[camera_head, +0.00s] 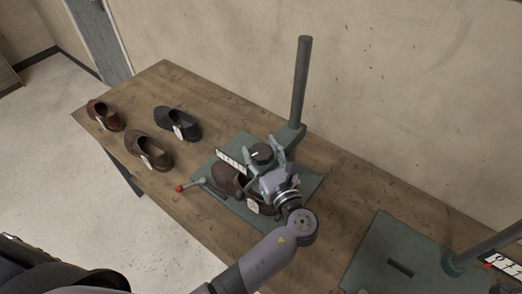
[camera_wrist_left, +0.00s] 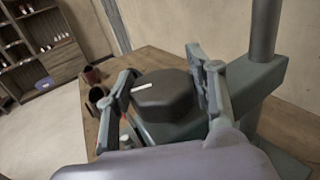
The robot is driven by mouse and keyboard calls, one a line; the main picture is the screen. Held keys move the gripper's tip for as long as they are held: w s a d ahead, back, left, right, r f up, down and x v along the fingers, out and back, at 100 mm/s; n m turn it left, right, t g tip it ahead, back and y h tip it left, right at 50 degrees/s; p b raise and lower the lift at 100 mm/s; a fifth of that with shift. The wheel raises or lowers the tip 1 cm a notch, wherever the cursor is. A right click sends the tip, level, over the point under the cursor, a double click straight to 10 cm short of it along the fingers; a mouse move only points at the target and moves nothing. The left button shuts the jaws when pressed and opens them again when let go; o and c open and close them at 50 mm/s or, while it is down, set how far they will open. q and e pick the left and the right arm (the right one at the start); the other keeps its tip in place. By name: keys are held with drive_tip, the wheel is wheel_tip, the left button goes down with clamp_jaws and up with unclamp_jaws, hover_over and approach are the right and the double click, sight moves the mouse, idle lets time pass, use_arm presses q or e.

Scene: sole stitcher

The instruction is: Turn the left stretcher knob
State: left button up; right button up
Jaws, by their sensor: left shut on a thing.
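The dark round stretcher knob (camera_head: 262,154) sits on top of the green-grey machine on the table, with a white pointer line across it. It also shows in the left wrist view (camera_wrist_left: 168,97), its line at the left of its top. My left gripper (camera_head: 264,161) has come in from the front, with one finger on each side of the knob, and is shut on it. In the left wrist view the two fingers (camera_wrist_left: 163,92) flank the knob. A brown shoe (camera_head: 228,179) is on the machine below, partly hidden by my gripper. My right gripper is not in view.
A pale scale plate (camera_head: 231,160) stands left of the knob, and a red-tipped lever (camera_head: 181,188) sticks out at the left. A tall post (camera_head: 301,85) rises behind. Several loose shoes lie at the table's left. Another machine base (camera_head: 385,275) stands at the right.

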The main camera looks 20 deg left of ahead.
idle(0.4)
use_arm(q)
drive_tip(key=o, duration=1.2)
